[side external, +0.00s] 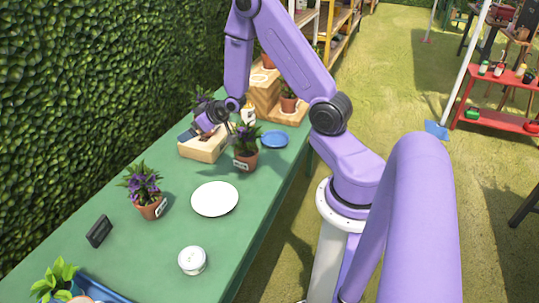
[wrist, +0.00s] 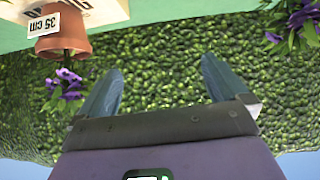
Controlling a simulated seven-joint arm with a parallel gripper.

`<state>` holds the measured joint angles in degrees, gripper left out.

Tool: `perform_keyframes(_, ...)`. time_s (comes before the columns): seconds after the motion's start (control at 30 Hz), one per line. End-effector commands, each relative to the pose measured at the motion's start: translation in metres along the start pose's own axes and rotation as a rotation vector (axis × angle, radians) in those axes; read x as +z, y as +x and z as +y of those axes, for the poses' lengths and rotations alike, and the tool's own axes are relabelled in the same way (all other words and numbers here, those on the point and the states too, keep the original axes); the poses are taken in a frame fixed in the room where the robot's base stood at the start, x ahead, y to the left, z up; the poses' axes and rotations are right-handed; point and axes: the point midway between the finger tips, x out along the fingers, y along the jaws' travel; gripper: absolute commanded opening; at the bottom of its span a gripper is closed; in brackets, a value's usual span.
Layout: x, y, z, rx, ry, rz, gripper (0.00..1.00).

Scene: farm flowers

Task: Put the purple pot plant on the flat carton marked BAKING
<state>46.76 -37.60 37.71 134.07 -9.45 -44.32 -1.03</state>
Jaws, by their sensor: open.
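The purple pot plant (wrist: 62,48), labelled 35 cm, shows upside down at the upper left of the wrist view. Its terracotta pot appears to stand on the pale flat carton (wrist: 110,13), whose printed letters are partly hidden. In the side view the carton (side external: 204,154) lies on the green table, and my gripper (side external: 195,127) is just above it, covering much of the plant there. In the wrist view my gripper (wrist: 162,70) is open, with nothing between its fingers. The pot is apart from them, to their left.
Other purple-flowered plants stand on the table (side external: 107,270), right (side external: 246,157) and front-left (side external: 151,207) of the carton. A white plate (side external: 214,199), blue plate (side external: 274,139), white tin (side external: 192,261) and dark sign (side external: 99,232) are around. A hedge (side external: 90,90) borders the back.

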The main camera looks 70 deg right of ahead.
Motion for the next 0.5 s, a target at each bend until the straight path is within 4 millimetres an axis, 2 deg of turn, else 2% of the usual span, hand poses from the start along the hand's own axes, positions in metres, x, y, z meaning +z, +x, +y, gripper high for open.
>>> perform_keyframes(0.03,-0.007,-0.009,-0.027,-0.046,-0.043,-0.033,1.0)
perform_keyframes(0.2,-0.006,-0.048,-0.105,-0.178,-0.185,-0.182,1.0)
perform_keyframes(0.37,0.008,-0.103,-0.165,-0.287,-0.33,-0.319,1.0)
perform_keyframes(0.5,0.029,-0.162,-0.202,-0.371,-0.471,-0.436,1.0)
